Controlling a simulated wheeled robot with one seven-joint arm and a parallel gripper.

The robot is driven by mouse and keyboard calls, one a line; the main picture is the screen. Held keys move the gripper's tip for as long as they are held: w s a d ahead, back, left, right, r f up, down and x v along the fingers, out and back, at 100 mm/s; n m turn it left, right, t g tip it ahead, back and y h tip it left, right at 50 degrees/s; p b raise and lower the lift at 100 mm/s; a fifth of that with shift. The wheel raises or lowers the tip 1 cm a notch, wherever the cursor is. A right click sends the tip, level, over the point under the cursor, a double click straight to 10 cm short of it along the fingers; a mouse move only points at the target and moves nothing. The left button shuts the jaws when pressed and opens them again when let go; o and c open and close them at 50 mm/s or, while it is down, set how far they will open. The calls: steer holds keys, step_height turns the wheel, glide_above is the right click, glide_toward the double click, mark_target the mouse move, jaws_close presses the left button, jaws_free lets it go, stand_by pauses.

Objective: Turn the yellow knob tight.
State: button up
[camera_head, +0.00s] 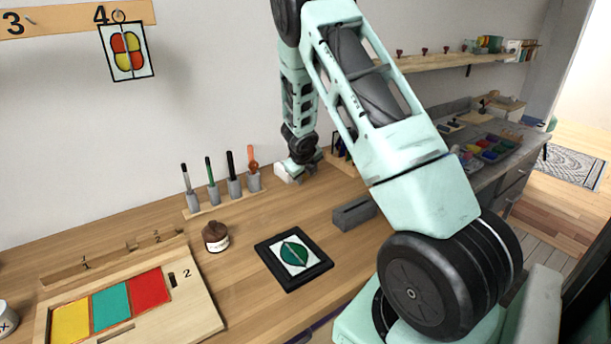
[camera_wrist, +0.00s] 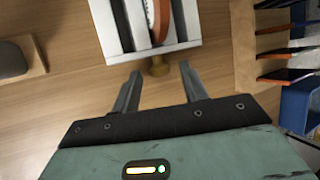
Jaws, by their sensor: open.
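The yellow knob (camera_wrist: 158,66) shows in the wrist view as a small brass-coloured piece on the near side of a white-and-grey clamp-like block (camera_wrist: 112,28). A round orange-brown piece with a pale edge (camera_wrist: 158,16) stands in the block's slot. My gripper (camera_wrist: 161,73) is open, with one finger on each side of the knob and visible gaps between. Whether the fingertips reach fully past the knob is hard to tell. In the head view the white block (camera_head: 288,174) is small at the back of the bench, beneath my arm's end; the knob is not discernible there.
In the wrist view a wooden rack of coloured tools (camera_wrist: 243,45) is close on the right, and a grey holder on wood (camera_wrist: 12,60) is at left.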

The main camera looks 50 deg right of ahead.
jaws_close()
steer(key=shift+r, duration=0.1)
steer(key=shift+s+d+r+y+p, duration=0.1)
steer(key=shift+d+r+y+p, duration=0.15)
steer(key=shift+y+p, duration=0.75)
steer(key=y+p, duration=0.1)
steer(key=p, duration=0.1)
steer(key=m+t+y+p, duration=0.1)
steer(key=p, duration=0.1)
steer(key=shift+d+r+p, duration=0.1)
steer(key=shift+d+p, duration=0.2)
steer(key=shift+p, duration=0.1)
steer(key=y, duration=0.1)
steer(key=y+p, duration=0.1)
steer(key=y, duration=0.1)
steer(key=shift+s+d+f+m+t+y, duration=0.1)
steer(key=shift+d+f+m+t+y, duration=0.2)
steer(key=shift+f+t, duration=0.1)
steer(key=shift+d+m+t+y, duration=0.15)
steer(key=shift+m+t+y, duration=0.2)
steer(key=shift+y, duration=0.95)
